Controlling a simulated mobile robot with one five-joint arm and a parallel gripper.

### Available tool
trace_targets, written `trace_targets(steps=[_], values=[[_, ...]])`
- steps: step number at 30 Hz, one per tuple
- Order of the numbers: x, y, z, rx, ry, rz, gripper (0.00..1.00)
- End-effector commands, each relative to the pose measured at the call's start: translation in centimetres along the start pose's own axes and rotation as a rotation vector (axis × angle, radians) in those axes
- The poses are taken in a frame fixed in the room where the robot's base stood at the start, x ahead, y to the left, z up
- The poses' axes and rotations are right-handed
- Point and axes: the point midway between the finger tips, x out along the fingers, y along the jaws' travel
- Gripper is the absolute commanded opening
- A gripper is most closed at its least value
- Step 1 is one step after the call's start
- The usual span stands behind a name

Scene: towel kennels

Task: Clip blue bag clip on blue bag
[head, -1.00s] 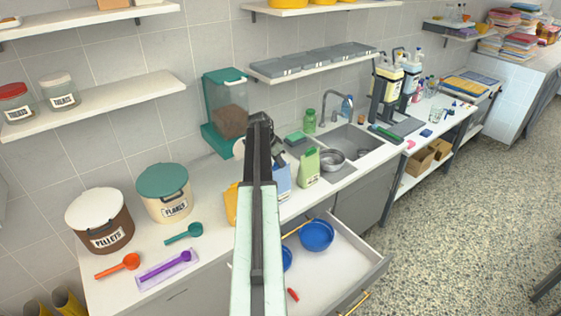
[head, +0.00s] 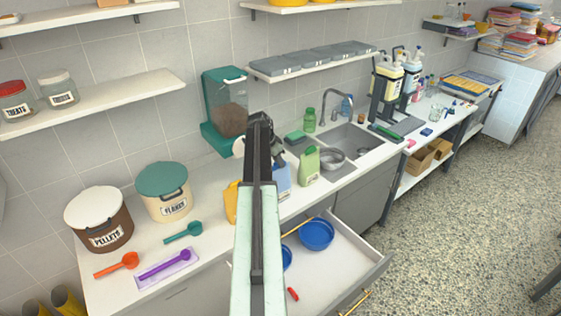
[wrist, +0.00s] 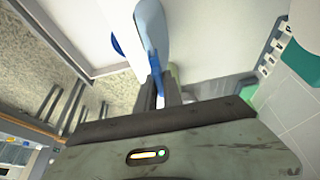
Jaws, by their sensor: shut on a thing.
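The blue bag (head: 281,180) stands on the counter just right of my arm, partly hidden by it, in the head view. In the wrist view the light blue bag (wrist: 150,28) rises just beyond my fingertips. My gripper (wrist: 161,90) is shut on the blue bag clip (wrist: 156,68), a darker blue piece between the fingers. The clip overlaps the bag's near end in this view. I cannot tell whether it grips the bag. In the head view my arm hides most of the gripper and the clip.
A green bag (head: 309,166) stands to the right and a yellow bag (head: 231,203) to the left. Below is an open drawer (head: 345,275) with blue bowls (head: 316,233) and a red clip (head: 293,294). A teal dispenser (head: 224,105) stands behind. The sink (head: 352,142) lies further right.

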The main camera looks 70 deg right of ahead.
Motion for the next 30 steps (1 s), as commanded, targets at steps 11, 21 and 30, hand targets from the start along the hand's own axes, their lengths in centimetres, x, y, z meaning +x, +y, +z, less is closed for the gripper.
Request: trace_targets(steps=[11, 21, 30], values=[[0.08, 0.00, 0.04, 0.000, 0.000, 0.000, 0.00], [0.58, 0.01, 0.23, 0.000, 0.000, 0.000, 0.00], [0.54, 0.02, 0.20, 0.000, 0.000, 0.000, 0.00]])
